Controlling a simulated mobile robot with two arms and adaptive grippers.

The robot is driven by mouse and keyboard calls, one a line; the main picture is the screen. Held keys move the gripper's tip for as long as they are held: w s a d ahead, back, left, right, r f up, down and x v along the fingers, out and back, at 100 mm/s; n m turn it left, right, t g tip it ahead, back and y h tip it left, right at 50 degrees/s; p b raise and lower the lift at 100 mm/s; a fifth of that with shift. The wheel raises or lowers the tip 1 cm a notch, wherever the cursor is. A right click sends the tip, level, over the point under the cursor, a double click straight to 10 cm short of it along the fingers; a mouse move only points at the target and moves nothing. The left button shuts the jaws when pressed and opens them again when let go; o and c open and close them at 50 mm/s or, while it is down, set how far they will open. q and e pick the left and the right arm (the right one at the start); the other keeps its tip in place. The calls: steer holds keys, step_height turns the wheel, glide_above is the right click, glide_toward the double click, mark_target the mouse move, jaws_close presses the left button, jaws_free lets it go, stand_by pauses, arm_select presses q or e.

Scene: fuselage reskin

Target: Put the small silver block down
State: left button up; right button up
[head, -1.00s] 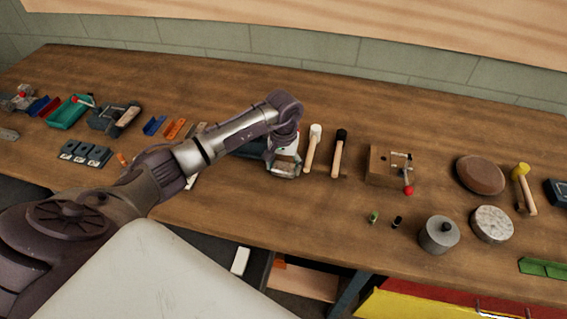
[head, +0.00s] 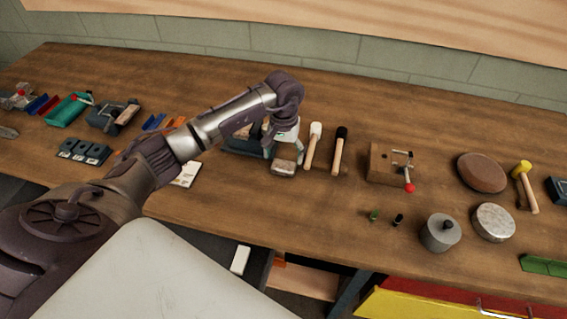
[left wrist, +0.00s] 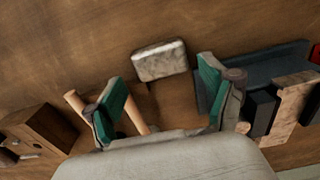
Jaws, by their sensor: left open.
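The small silver block (head: 284,166) lies on the wooden workbench, left of the two mallets, just below my left gripper (head: 283,146) in the head view. In the left wrist view the block (left wrist: 160,61) shows whole beyond the fingertips, with a gap between them. My left gripper (left wrist: 161,84) is open, its green-padded fingers spread apart with nothing held between them. My right gripper is not in view.
A white-headed mallet (head: 313,147) and a black-headed mallet (head: 339,152) lie right of the block. A dark tray (head: 240,144) is close on its left. A wooden fixture with a red-knobbed clamp (head: 385,165) stands further right. The bench front below the block is clear.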

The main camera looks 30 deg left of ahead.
arm_select(q)
step_height(320, 180, up, 7)
steer(key=b, duration=0.1)
steer(key=shift+f, duration=0.15)
steer(key=shift+r, duration=0.35)
steer(key=shift+c, duration=0.3)
steer(key=shift+a+r+b, duration=0.1)
steer(key=shift+b, duration=0.3)
steer(key=shift+c, duration=0.5)
steer(key=n+t+h+b, duration=0.2)
steer(key=n+h+b, duration=0.45)
steer(key=n, duration=1.15)
glide_toward(283, 164)
steer(key=x, duration=0.2)
steer(key=p+x, duration=0.1)
steer(key=x, duration=0.1)
steer(key=shift+w+d+r, duration=0.15)
steer(key=shift+d+r, duration=0.1)
steer(key=shift+d, duration=0.15)
steer(key=p+x, duration=0.1)
steer(key=x, duration=0.3)
steer(key=shift+a+f+p, duration=0.25)
steer(key=shift+f+p, duration=0.05)
steer(key=shift+p, duration=0.1)
steer(key=shift+d+f, duration=0.25)
steer(key=shift+f, duration=0.2)
steer(key=shift+c, duration=1.2)
jaws_close()
